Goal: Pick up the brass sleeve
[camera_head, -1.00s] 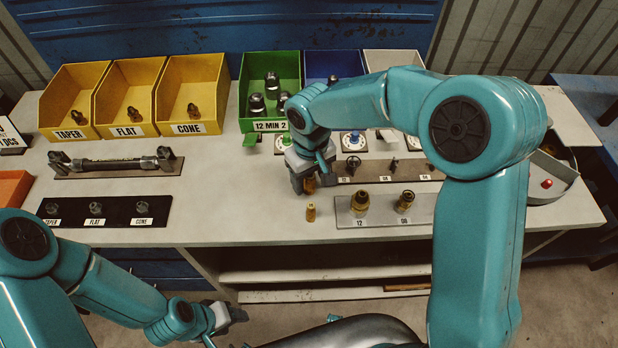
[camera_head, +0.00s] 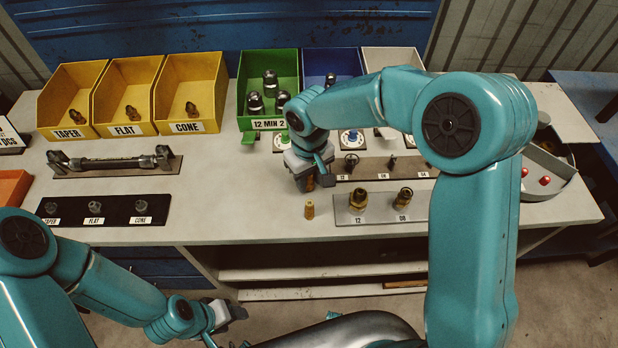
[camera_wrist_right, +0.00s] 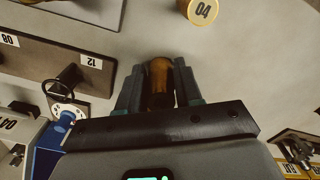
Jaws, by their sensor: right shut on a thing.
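The brass sleeve (camera_wrist_right: 159,76) is between the two fingers of my right gripper (camera_wrist_right: 158,88) in the right wrist view, with a finger against each side. I cannot tell whether the sleeve is clear of the bench. A smaller brass piece (camera_head: 309,210) stands just nearer me; its top reads 04 in the right wrist view (camera_wrist_right: 202,11). My left gripper (camera_head: 232,312) hangs low before the bench; its jaw gap is unclear.
A tray with brass fittings (camera_head: 384,217) labelled 12 and 08 lies right of the small brass piece. A brown rack (camera_head: 390,170) is close behind it. Yellow bins (camera_head: 125,95) and a green bin (camera_head: 268,90) stand at the back.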

